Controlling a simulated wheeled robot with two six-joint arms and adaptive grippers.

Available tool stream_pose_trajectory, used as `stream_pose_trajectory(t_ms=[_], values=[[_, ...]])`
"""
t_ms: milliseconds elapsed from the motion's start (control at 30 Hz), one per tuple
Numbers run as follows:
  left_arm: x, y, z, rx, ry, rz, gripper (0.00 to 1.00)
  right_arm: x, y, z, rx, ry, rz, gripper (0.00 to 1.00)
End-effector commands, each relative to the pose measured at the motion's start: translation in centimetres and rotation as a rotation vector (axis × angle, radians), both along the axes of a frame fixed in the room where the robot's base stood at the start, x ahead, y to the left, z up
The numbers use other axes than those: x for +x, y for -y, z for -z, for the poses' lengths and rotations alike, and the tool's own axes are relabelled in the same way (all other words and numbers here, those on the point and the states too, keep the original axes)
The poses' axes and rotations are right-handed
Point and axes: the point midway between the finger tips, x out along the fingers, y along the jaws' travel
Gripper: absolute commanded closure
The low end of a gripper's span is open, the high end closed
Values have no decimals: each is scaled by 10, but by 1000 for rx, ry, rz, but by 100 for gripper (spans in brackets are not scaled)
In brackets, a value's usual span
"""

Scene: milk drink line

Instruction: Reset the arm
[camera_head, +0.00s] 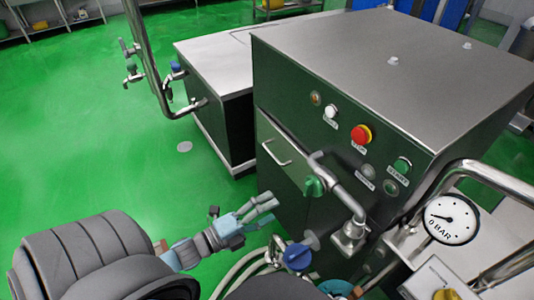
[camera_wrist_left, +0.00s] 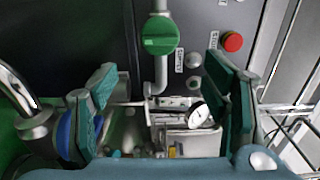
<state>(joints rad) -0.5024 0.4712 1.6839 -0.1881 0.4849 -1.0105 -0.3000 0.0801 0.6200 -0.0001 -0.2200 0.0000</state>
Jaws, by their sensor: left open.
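My left arm comes in from the lower left in the head view. Its gripper (camera_head: 262,208) is open and empty, in front of the dark cabinet with a steel top (camera_head: 400,65). In the left wrist view the two teal finger pads of the gripper (camera_wrist_left: 165,110) stand wide apart with nothing held between them. A green valve handle (camera_wrist_left: 160,35) shows beyond the fingers, and it also shows in the head view (camera_head: 314,187). My right gripper is in neither view.
The cabinet front carries a red button (camera_head: 360,134), a green button (camera_head: 402,165) and a white button (camera_head: 331,111). A blue valve handle (camera_head: 297,257) and a pressure gauge (camera_head: 452,219) stand near the arm. Steel pipes cross the right side. Green floor (camera_head: 120,150) is clear at left.

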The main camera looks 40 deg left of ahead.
Motion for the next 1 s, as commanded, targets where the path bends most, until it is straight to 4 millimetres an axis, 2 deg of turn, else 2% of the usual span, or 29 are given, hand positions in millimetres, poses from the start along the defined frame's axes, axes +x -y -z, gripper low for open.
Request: stream_pose_trajectory(t_ms=[300, 400, 467, 567, 600, 667, 700, 767, 800, 867, 900, 1000], values=[[0, 0, 0, -2, -1, -1, 32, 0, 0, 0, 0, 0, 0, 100], [1, -3, 5, -65, -44, -14, 32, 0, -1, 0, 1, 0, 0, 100], [0, -16, 26, -155, -147, -71, 32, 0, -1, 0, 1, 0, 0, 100], [-18, -53, 94, -316, -382, -243, 32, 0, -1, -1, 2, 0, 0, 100], [-34, -70, 128, -399, -492, -348, 32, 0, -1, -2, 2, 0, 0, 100], [-68, -92, 182, -530, -656, -532, 32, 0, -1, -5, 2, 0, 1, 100], [-97, -102, 216, -621, -758, -664, 32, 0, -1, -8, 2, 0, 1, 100], [-147, -107, 262, -745, -897, -869, 32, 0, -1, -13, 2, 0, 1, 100], [-183, -103, 287, -817, -982, -1002, 32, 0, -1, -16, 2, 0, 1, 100], [-236, -89, 316, -904, -1094, -1187, 32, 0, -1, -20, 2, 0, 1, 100], [-266, -74, 330, -942, -1160, -1288, 32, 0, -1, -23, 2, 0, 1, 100], [-317, -31, 346, -989, -1290, -1434, 32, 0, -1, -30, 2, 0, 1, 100]])
